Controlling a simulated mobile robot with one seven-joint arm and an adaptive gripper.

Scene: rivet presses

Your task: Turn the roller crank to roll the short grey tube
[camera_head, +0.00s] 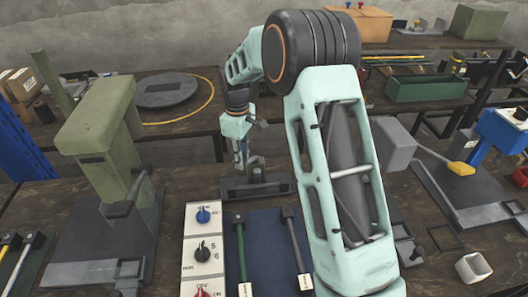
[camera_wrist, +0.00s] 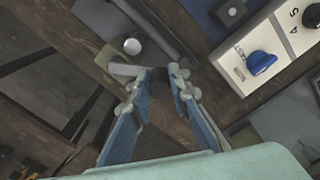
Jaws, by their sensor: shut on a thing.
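In the head view my gripper (camera_head: 241,162) points down beside a small dark device with a flat base (camera_head: 262,188), in the middle of the bench. In the wrist view my gripper (camera_wrist: 163,82) has its blue-sided fingers closed around a small dark piece (camera_wrist: 160,74), which I take for the roller crank's handle. A light grey bar (camera_wrist: 125,68) and a pale round knob (camera_wrist: 132,46) show beside the fingertips. A short pale grey, hollow piece (camera_head: 473,268), possibly the tube, lies at the lower right of the head view.
A green press (camera_head: 100,130) stands on the left. A white panel with coloured knobs (camera_head: 203,245) and a dark blue mat with two long-handled tools (camera_head: 265,255) lie in front. My arm hides part of the bench.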

